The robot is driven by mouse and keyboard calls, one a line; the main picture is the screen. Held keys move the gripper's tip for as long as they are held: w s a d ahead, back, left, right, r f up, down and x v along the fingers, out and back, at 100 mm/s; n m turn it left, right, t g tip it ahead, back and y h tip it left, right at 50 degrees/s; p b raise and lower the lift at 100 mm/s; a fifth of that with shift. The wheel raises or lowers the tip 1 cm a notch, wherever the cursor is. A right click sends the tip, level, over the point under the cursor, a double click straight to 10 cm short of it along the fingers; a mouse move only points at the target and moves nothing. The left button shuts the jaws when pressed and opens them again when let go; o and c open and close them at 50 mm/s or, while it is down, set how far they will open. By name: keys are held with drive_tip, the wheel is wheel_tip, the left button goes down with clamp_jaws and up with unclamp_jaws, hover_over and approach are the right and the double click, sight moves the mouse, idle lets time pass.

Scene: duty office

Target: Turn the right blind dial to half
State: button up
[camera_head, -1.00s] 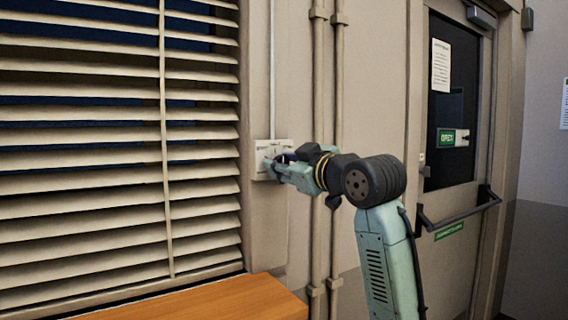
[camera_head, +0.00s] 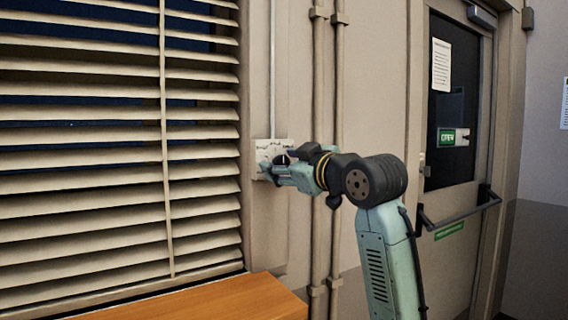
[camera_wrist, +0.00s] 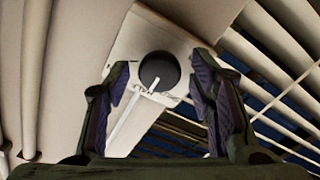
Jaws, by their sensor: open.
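The right blind dial (camera_wrist: 158,70) is a dark round knob on a white plate (camera_wrist: 180,40) in the wrist view. A small pale mark shows on its lower edge, close to small lettering that seems to read HALF. My gripper (camera_wrist: 160,84) is open, with one finger on each side of the dial and visible gaps between. I cannot tell how deep the fingertips reach around it. In the head view the plate (camera_head: 264,147) is on the wall right of the window, and my gripper (camera_head: 272,170) is in front of it, hiding most of the dial.
Slatted blinds (camera_head: 80,190) cover the window on the left. A wooden surface (camera_head: 215,303) lies below the plate. Vertical pipes (camera_head: 318,90) run down the wall behind my arm. A door (camera_head: 455,120) with a push bar is at the right.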

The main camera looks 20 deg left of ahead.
drive_tip(key=v, duration=1.2)
